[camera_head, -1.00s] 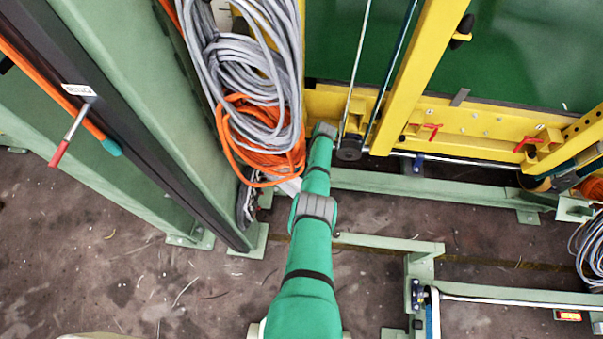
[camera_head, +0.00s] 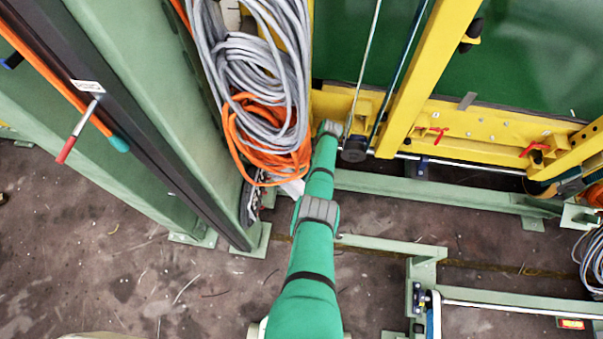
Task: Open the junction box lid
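My green arm (camera_head: 312,255) with grey joints reaches up the middle of the view, away from the camera. Its far visible end is a grey joint (camera_head: 331,128) beside the hanging cables and the yellow frame. My gripper is not visible beyond that joint, so its hold on anything is hidden. I cannot make out a junction box or its lid. A small white surface (camera_head: 293,187) shows just below the orange cable, left of my arm, too little of it to identify.
Coiled grey cables (camera_head: 255,60) and orange cable (camera_head: 265,145) hang close left of my arm. A green post (camera_head: 150,95) stands further left. A yellow frame (camera_head: 420,75) with red handles rises at right. Low green rails (camera_head: 440,188) cross the floor at right. Floor at lower left is open.

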